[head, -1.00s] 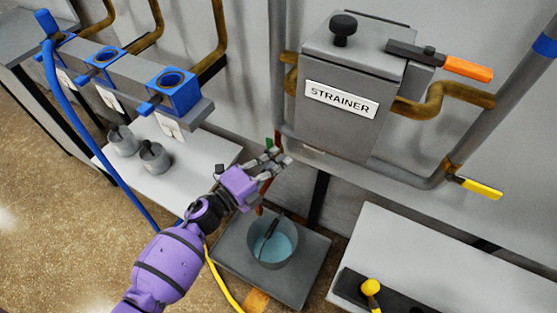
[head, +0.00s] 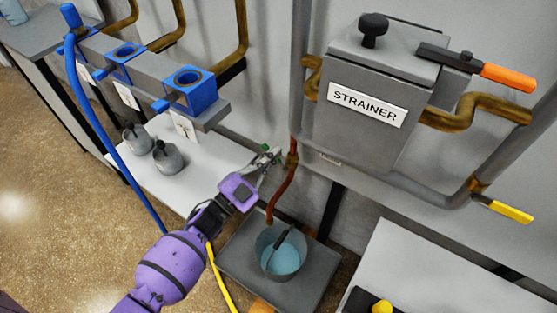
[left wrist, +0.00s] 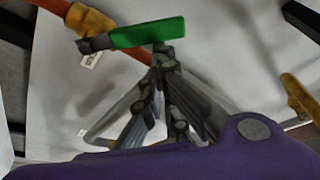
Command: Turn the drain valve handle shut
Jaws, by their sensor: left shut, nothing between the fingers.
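The green drain valve handle (left wrist: 148,34) lies nearly level across the upper left wrist view, with a dark stem at its left end by a brass fitting (left wrist: 88,20). In the head view only a small green bit of the handle (head: 265,148) shows by my fingertips. My left gripper (head: 270,157) is shut and empty, just left of the copper drain pipe (head: 284,190). My right gripper is not in view.
A bucket (head: 280,255) of bluish liquid stands under the drain pipe on a dark platform (head: 237,258). The grey strainer box (head: 365,150) hangs above right, with orange (head: 508,78) and yellow (head: 508,211) handles. A white shelf (head: 210,150) with two metal cups is at left.

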